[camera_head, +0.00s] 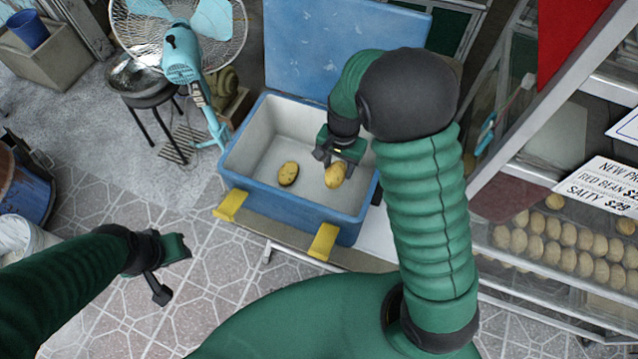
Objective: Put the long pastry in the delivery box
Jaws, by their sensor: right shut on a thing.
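The blue delivery box (288,221) stands open with its lid tipped back, its pale inside facing up. My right gripper (337,164) reaches down into the right part of the box and is shut on a golden pastry (335,176). The gripper hides the upper part of this pastry, and I cannot tell whether it touches the box floor. A second oval, golden-brown pastry (288,173) lies on the box floor to the left, apart from the gripper. My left gripper (168,269) is open and empty over the tiled floor, left of the box.
A glass display case (540,240) with rows of round pastries is at the right. Tiled floor is clear in front left.

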